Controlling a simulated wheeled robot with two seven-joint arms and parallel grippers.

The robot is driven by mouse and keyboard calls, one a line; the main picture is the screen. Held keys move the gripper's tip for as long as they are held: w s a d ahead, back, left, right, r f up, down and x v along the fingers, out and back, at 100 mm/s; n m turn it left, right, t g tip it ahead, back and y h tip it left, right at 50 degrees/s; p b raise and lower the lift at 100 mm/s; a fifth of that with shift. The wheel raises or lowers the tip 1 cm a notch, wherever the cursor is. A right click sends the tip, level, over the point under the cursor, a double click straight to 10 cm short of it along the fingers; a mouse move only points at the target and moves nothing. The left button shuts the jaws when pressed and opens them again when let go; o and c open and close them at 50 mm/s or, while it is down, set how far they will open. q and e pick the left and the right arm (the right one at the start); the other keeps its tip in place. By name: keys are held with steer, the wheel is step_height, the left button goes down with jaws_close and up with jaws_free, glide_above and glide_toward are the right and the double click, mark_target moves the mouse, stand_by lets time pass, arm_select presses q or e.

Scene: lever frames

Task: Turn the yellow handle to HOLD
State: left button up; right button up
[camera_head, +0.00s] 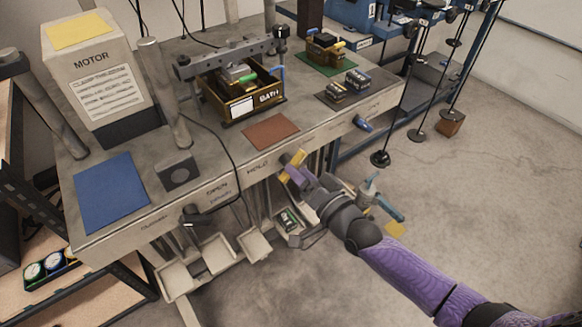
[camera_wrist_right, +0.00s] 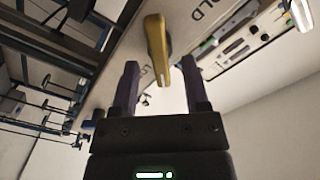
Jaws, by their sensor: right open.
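The yellow handle (camera_head: 296,159) sits on the front face of the grey bench, just right of the HOLD label (camera_head: 258,166). In the right wrist view the yellow handle (camera_wrist_right: 157,45) runs nearly up and down, its lower end reaching toward the gap between my fingers. My right gripper (camera_head: 291,173) is at the handle. Its two purple fingers (camera_wrist_right: 162,82) stand apart on either side of the handle's end, with a gap showing on both sides. Part of the word HOLD (camera_wrist_right: 203,14) shows right of the handle. My left gripper is not in view.
An OPEN label (camera_head: 217,188) and a black lever (camera_head: 194,217) are farther left on the bench front. A blue handle (camera_head: 363,123) is to the right. Grey trays (camera_head: 255,243) hang below. A blue-handled fitting (camera_head: 390,207) is near my right wrist.

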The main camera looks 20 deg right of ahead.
steer(key=shift+x, duration=1.05)
steer(key=shift+w+a, duration=0.1)
steer(key=shift+w, duration=0.05)
steer(key=c, duration=0.8)
steer(key=n+p, duration=0.1)
steer(key=n, duration=0.4)
steer(key=n+p, duration=0.1)
steer(key=n, duration=0.3)
steer(key=shift+n, duration=0.3)
steer(key=n, duration=0.3)
steer(key=shift+n+p, duration=0.3)
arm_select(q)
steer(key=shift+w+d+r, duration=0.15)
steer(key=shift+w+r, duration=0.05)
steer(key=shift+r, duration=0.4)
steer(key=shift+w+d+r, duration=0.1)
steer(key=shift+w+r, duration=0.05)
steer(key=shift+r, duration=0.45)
arm_select(e)
steer(key=shift+n, duration=2.3)
